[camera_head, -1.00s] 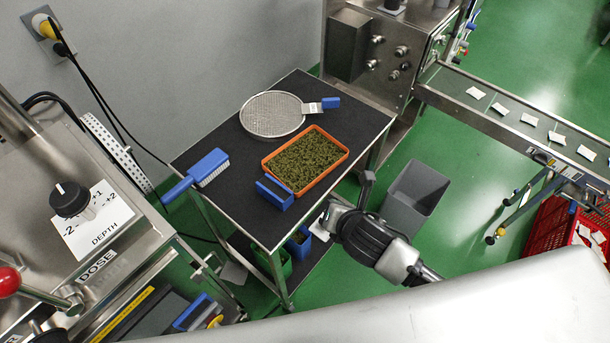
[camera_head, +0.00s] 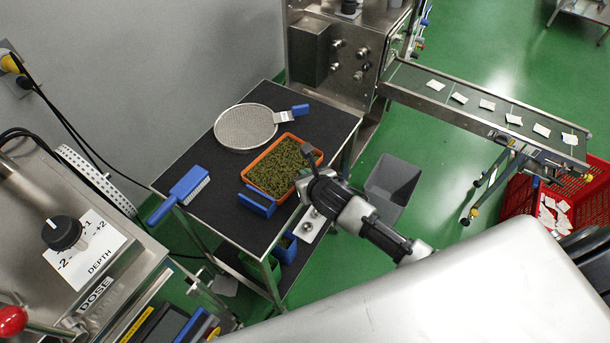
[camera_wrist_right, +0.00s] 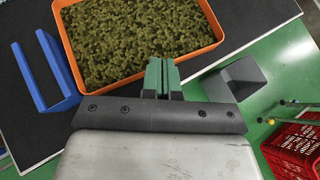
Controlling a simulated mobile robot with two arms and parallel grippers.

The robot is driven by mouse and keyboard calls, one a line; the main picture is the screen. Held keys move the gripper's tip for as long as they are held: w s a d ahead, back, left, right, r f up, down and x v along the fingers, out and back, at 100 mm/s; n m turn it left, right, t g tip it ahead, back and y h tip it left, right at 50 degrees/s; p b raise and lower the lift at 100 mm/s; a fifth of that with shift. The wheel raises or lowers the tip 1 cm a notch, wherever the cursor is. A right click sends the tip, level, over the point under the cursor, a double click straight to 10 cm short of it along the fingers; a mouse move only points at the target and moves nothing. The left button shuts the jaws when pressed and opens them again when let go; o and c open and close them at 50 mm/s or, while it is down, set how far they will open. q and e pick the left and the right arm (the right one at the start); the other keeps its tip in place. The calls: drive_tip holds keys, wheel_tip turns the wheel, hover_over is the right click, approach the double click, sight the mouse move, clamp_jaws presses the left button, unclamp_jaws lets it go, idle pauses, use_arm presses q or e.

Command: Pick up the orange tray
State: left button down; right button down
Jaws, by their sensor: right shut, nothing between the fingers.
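The orange tray (camera_head: 264,154) is full of green-brown tea leaves and lies flat on the dark top of a small cart. It also shows at the top of the right wrist view (camera_wrist_right: 213,22). My right gripper (camera_head: 304,184) is at the tray's right side in the head view and partly covers that edge. In the right wrist view its green fingers (camera_wrist_right: 162,78) are together, close to the tray's near rim, with nothing between them. I cannot tell whether they touch the rim. My left gripper is out of view.
A blue scoop-like piece (camera_head: 257,203) stands close beside the tray. A round sieve (camera_head: 245,128) lies behind it, and a blue brush (camera_head: 180,193) lies to the left. A grey bin (camera_head: 392,187) stands on the floor to the right, near a conveyor (camera_head: 430,80) and red crate (camera_head: 520,203).

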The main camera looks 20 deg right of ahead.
drive_tip(key=shift+w+a+f, duration=0.1)
drive_tip(key=shift+w+f, duration=0.05)
drive_tip(key=shift+w, duration=0.2)
drive_tip(key=shift+f+p, duration=0.35)
drive_tip(key=shift+s+f, duration=0.2)
drive_tip(key=shift+f, duration=0.1)
drive_tip(key=s, duration=0.1)
drive_tip(key=s+p, duration=0.2)
drive_tip(key=shift+s+d, duration=0.25)
drive_tip(key=shift+s, duration=0.1)
